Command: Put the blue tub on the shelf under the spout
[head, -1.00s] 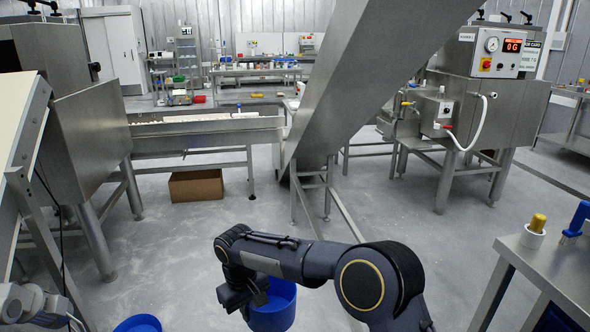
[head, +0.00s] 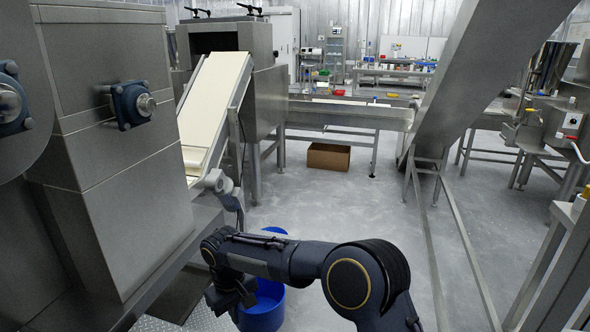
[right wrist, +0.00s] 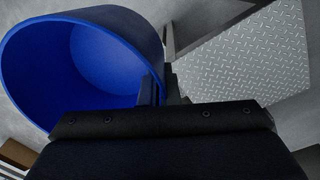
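The blue tub (head: 264,306) hangs below my right gripper (head: 232,296) in the head view, open side up. In the right wrist view the tub (right wrist: 85,65) fills the upper left. My right gripper (right wrist: 160,90) is shut on its rim, one finger inside and one outside. A diamond-plate metal shelf (right wrist: 250,60) lies to the right of the tub, apart from it. The shelf also shows at the lower left of the head view (head: 205,318), beneath a steel machine. I cannot clearly make out the spout. My left gripper is out of view.
The large steel machine (head: 115,150) stands close on the left, with a grey elbow fitting (head: 217,182) beside it. Another blue item (head: 273,231) shows behind my right arm. A cardboard box (head: 328,157) lies farther back.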

